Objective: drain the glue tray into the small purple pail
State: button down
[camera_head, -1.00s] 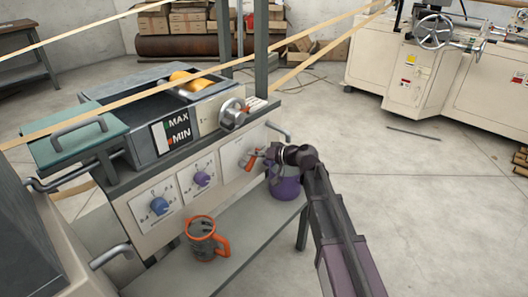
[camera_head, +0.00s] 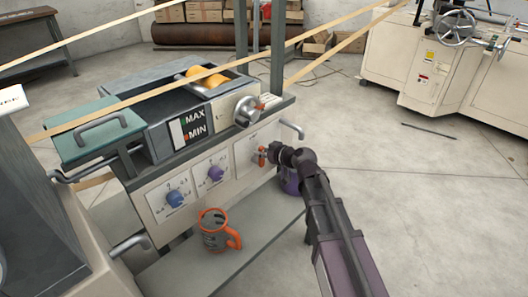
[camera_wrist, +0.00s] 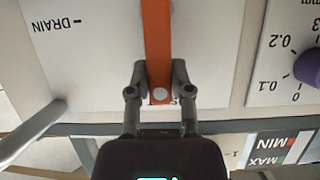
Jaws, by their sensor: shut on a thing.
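My gripper (camera_wrist: 157,75) is shut on the orange valve lever (camera_wrist: 157,35); its two fingers press either side of the lever's end. A "DRAIN" label shows on the panel left of the lever, and another label is mostly hidden behind the lever's end. In the head view my gripper (camera_head: 275,155) is at the orange lever (camera_head: 262,154) on the machine's front panel. The small purple pail (camera_head: 288,184) stands on the shelf below the valve, partly hidden by my arm. The glue tray (camera_head: 163,110) is on top, with a MAX/MIN gauge (camera_head: 190,131) on its front.
A blue knob (camera_head: 175,199) and a purple knob (camera_head: 215,173) are on the panel. Handrails stick out at both panel ends. Tan strips cross above the machine.

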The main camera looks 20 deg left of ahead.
jog(key=shift+s+a, duration=0.1)
jog(key=shift+s, duration=0.1)
jog(key=c, duration=0.5)
grip_release()
jog(key=shift+w, duration=0.15)
jog(key=shift+r, duration=0.15)
